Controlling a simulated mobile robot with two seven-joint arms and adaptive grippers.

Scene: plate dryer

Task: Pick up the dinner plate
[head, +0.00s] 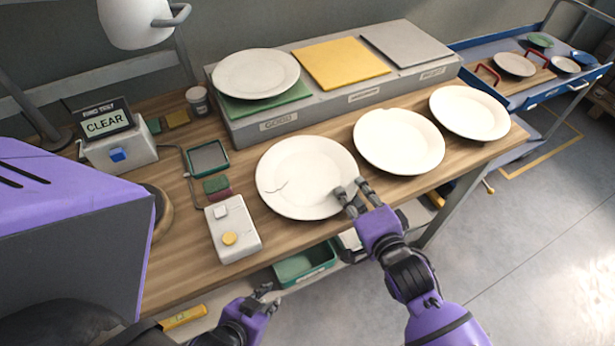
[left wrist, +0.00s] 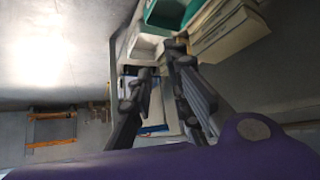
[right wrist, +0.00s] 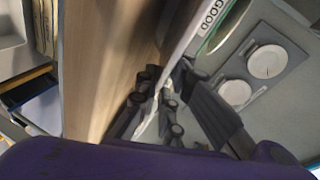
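A white dinner plate (head: 300,165) with a dark crack lies at the front middle of the wooden bench. Two more white plates, a middle one (head: 398,141) and a right one (head: 468,112), lie in a row to its right. Another plate (head: 255,73) rests on the green pad. My right gripper (head: 352,186) is at the cracked plate's right front rim, fingers parted. In the right wrist view a white plate edge (right wrist: 180,52) runs between its fingers; contact is unclear. My left gripper (head: 266,291) is open and empty, low in front of the bench.
A grey raised stand (head: 285,123) with green, yellow (head: 341,62) and grey (head: 408,43) pads lines the back. A control box (head: 233,228) with a yellow button and a display reading CLEAR (head: 106,121) stand left. A blue cart (head: 545,88) stands at the far right.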

